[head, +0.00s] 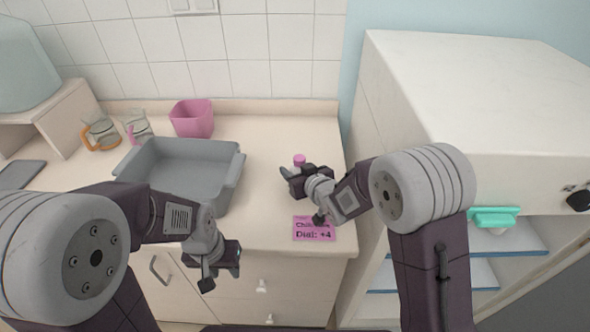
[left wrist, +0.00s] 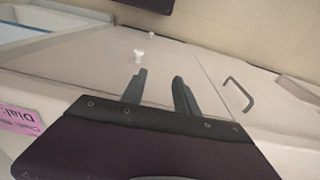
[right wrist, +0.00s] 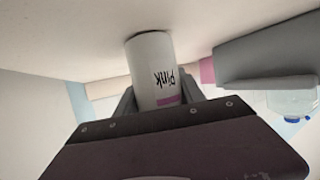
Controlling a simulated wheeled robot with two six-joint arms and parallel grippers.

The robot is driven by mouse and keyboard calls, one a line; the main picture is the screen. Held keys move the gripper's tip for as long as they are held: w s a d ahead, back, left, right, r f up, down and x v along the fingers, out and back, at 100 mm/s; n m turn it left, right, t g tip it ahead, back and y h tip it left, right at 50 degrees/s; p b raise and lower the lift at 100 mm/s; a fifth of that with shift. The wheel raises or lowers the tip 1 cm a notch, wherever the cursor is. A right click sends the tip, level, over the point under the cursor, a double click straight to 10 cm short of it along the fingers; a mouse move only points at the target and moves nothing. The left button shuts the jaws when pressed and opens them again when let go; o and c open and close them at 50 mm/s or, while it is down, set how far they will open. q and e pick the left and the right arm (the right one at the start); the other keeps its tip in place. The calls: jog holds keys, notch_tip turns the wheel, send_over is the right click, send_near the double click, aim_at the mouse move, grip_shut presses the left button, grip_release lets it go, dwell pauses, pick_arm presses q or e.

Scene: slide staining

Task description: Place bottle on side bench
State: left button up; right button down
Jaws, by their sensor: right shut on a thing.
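A white bottle (right wrist: 152,70) with a "Pink" label and a purple stripe is between the fingers of my right gripper (right wrist: 158,98) in the right wrist view. In the head view only its pink cap (head: 299,160) shows above my right gripper (head: 292,178). The bottle is upright over the bench (head: 270,205), at its right part; I cannot tell whether its base touches. My left gripper (left wrist: 159,80) is open and empty in front of the drawers; it also shows in the head view (head: 208,282).
A grey basin (head: 190,150) stands left of my right gripper, with a pink cup (head: 192,118) and glass jugs (head: 102,132) behind. A pink card (head: 314,229) lies at the bench front. A white cabinet (head: 470,90) with open shelves stands at the right.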

jog(key=c, duration=0.9)
grip_release()
jog(key=shift+f, duration=0.1)
jog(key=shift+o, duration=1)
jog(key=shift+r+p, duration=0.35)
jog(key=shift+p, duration=0.05)
jog(key=v, duration=0.9)
jog(key=shift+s+d, duration=0.15)
jog(key=s+b, duration=0.1)
jog(key=b, duration=0.2)
jog(key=shift+s+d, duration=0.1)
jog(key=shift+d, duration=0.1)
jog(key=shift+s+d+r+b, duration=0.25)
jog(key=shift+s+r+b, duration=0.1)
jog(key=shift+b, duration=0.2)
jog(key=shift+s+r, duration=0.1)
